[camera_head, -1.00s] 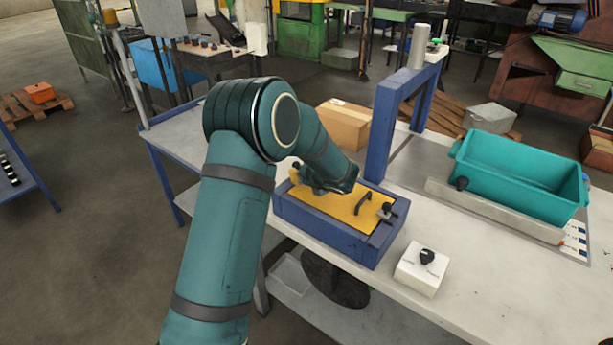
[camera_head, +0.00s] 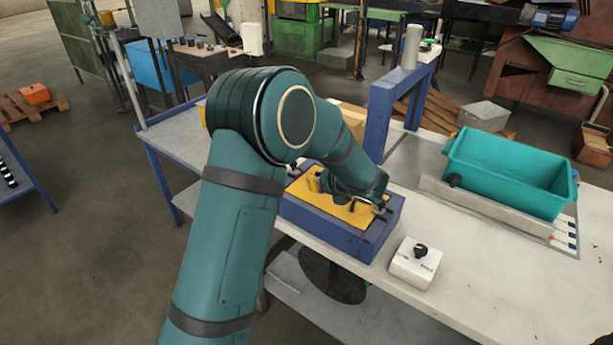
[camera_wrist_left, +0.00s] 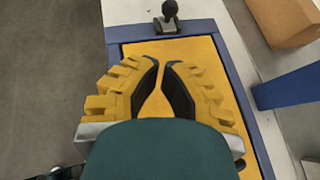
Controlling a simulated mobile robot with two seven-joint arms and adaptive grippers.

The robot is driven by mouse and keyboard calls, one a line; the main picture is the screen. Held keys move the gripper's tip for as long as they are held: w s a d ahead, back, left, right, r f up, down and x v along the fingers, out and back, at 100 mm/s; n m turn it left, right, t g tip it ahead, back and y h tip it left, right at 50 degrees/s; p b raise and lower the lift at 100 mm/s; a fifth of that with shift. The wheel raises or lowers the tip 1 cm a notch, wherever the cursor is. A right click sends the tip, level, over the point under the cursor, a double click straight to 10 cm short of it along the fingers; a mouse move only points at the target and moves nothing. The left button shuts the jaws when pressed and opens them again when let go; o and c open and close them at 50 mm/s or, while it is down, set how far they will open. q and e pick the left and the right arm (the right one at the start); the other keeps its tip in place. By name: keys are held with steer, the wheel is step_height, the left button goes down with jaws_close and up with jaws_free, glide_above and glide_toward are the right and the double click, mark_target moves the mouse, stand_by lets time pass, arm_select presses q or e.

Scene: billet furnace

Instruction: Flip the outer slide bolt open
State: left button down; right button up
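A blue box frame (camera_head: 365,250) with a yellow top panel (camera_head: 302,187) stands on the table. One slide bolt, a black knob on a grey fitting (camera_wrist_left: 167,22), sits on the frame's end at the top of the left wrist view. The other bolt (camera_head: 383,211), at the frame's right end in the head view, is mostly hidden by my left wrist. My left gripper (camera_wrist_left: 163,64) points down over the panel, apart from the visible bolt. Its yellow fingers with black pads nearly meet at the tips, with nothing between them.
A blue post frame (camera_head: 380,115) stands close behind the panel. A cardboard box (camera_wrist_left: 285,20) is beyond it. A teal bin (camera_head: 510,175) and a white switch box (camera_head: 415,264) stand to the right. The front right tabletop is clear.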

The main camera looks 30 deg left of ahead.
arm_select(q)
steer(key=shift+v, duration=1.75)
steer(key=shift+s, duration=0.1)
